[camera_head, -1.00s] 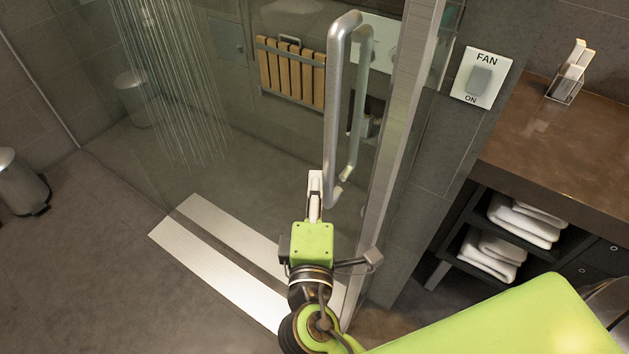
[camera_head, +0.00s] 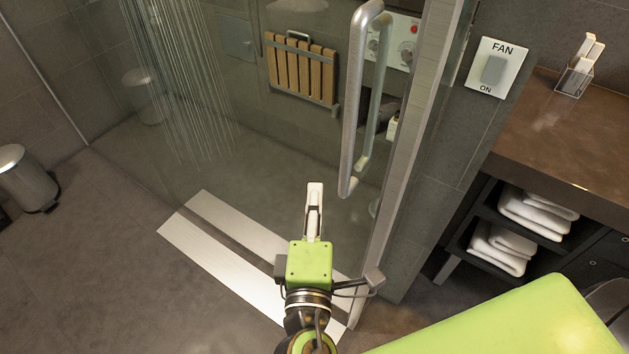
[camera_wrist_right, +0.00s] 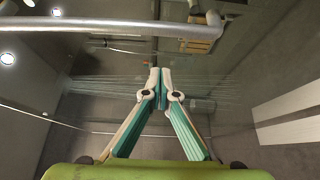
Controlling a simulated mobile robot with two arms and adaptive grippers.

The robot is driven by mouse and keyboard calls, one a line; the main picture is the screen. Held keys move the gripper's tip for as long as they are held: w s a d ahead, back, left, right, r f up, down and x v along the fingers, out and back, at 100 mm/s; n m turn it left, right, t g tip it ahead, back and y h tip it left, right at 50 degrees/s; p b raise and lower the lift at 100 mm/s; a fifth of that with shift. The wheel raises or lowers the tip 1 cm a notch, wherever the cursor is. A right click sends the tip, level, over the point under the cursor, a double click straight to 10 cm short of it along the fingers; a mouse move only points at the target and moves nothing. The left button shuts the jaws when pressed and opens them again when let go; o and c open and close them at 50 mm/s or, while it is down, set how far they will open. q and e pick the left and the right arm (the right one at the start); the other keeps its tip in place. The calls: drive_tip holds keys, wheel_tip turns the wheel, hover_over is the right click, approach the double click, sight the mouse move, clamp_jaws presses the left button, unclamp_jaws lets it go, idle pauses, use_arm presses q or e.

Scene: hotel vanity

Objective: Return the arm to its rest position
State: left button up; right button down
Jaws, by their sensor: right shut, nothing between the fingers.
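My right gripper (camera_head: 314,190) is at the lower middle of the head view, below and left of the shower door handle (camera_head: 352,110). It is apart from the handle, shut and empty. In the right wrist view its two fingers (camera_wrist_right: 160,76) meet at the tips with nothing between them. The handle shows there as a long metal bar (camera_wrist_right: 100,26) across the top. My green right arm (camera_head: 500,325) reaches in from the lower right. My left gripper is not in view.
The glass shower door and its frame (camera_head: 400,180) stand close to my right gripper. A brown counter (camera_head: 560,140) with towels (camera_head: 535,212) on shelves below is at the right. A FAN switch (camera_head: 494,68) is on the wall. A bin (camera_head: 26,180) stands at the left on open floor.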

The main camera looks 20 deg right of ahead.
drive_tip(key=a+f+n+g+y, duration=0.15)
drive_tip(key=a+f, duration=0.25)
drive_tip(key=f, duration=0.6)
drive_tip(key=a+f+n+g+y, duration=0.1)
drive_tip(key=a+f+g+y, duration=0.2)
drive_tip(key=f, duration=0.7)
drive_tip(key=s+f+g+y, duration=0.1)
drive_tip(key=s+f+g, duration=0.3)
drive_tip(key=f, duration=1.4)
drive_tip(key=s+d+f+m+g, duration=0.2)
drive_tip(key=s+d+f+m, duration=0.15)
drive_tip(key=s+f, duration=0.5)
drive_tip(key=s+d+f+m+g, duration=0.2)
drive_tip(key=s+d+f, duration=0.3)
drive_tip(key=f, duration=0.7)
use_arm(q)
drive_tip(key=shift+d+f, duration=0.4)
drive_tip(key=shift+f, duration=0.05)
use_arm(e)
drive_tip(key=s+d+f+m+g, duration=0.1)
drive_tip(key=s+d+f+m, duration=0.3)
drive_tip(key=s, duration=0.4)
drive_tip(key=s+d+f+m+g, duration=0.2)
drive_tip(key=s+d+f+m, duration=0.1)
drive_tip(key=s, duration=0.5)
drive_tip(key=shift+d+f+m+y, duration=0.45)
drive_tip(key=shift+d+m, duration=0.15)
drive_tip(key=shift+d, duration=0.25)
drive_tip(key=shift+s, duration=0.1)
